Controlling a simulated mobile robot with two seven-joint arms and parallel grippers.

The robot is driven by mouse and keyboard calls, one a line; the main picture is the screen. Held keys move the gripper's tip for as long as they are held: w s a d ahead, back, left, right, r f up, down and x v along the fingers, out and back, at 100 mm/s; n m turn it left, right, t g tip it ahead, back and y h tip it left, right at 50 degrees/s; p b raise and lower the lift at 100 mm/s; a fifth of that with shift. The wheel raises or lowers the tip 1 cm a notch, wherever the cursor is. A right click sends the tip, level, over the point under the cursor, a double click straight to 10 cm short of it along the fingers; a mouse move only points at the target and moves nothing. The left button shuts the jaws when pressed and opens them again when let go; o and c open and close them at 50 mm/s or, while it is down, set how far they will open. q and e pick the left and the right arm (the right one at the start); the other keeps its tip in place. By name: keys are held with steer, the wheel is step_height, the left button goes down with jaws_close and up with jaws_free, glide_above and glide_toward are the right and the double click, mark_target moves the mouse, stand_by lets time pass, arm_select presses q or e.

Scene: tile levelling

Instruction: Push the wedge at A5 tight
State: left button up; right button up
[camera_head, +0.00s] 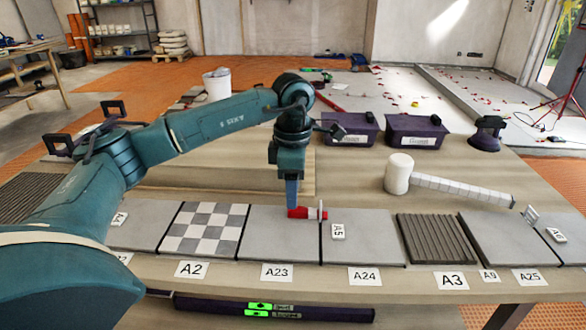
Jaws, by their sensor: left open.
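The red wedge (302,213) lies at the joint between the grey tile (278,240) above label A23 and the grey tile (365,250) above label A24. A white upright clip (321,211) stands at its right end, and the A5 tag (338,231) lies just right of it. My left gripper (292,207) points down at the wedge's left end. It is open, and its fingers hide part of that end. I cannot tell whether they touch the wedge. My right gripper is not in view.
A white-headed mallet (400,174) lies behind the tiles on the right. Two dark bins (416,131) and a suction cup (487,134) stand at the back of the table. A white bucket (217,84) is behind my left arm. A checkered tile (205,230) lies left of the wedge.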

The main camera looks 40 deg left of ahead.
mark_target(308, 212)
arm_select(q)
steer(key=shift+f+b, duration=0.3)
steer(key=shift+f, duration=1.85)
jaws_close()
